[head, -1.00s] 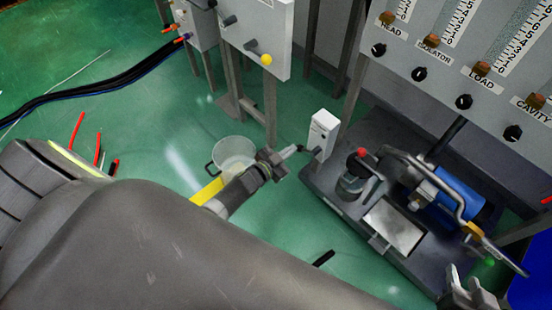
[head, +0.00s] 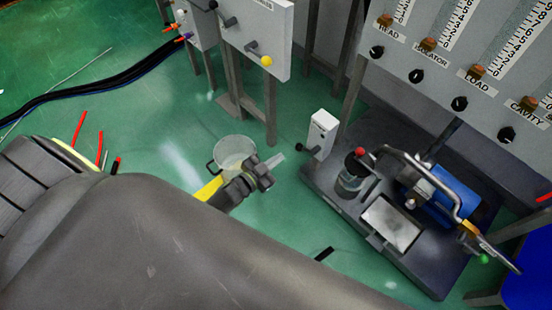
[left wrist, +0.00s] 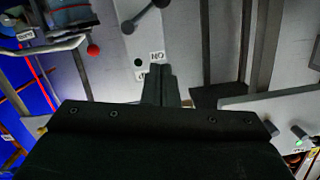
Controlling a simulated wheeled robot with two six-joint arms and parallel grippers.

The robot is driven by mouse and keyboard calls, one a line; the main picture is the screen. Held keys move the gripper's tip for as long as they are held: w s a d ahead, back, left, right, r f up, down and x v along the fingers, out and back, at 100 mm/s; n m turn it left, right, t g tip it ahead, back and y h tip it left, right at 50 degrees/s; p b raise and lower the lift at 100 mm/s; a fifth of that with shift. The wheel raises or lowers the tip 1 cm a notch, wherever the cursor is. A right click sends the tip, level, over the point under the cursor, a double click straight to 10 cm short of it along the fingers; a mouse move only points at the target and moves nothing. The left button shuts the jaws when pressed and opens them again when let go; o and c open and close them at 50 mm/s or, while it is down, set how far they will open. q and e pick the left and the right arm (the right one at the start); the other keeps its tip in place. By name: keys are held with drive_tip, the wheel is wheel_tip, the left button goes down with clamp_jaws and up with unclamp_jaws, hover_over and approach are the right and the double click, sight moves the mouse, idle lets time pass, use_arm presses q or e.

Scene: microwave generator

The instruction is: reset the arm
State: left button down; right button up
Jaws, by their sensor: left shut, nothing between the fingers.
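My left gripper (head: 275,161) is shut and empty. In the head view it hangs over the green floor, apart from the small white switch box (head: 321,134) with a dark knobbed lever to its right. In the left wrist view its closed dark fingers (left wrist: 160,86) point at a pale box face (left wrist: 140,45) with a dark lever and a small label, which reads "NO" in that picture. My left arm covers the lower left of the head view. My right gripper is not in view.
A clear bucket (head: 234,152) stands just behind my left gripper. A dark base (head: 420,262) with a blue cylinder (head: 440,200) and bent metal handle lies right. A panel with dials (head: 462,80) stands behind. Black cables (head: 100,88) run at upper left. Open green floor lies between.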

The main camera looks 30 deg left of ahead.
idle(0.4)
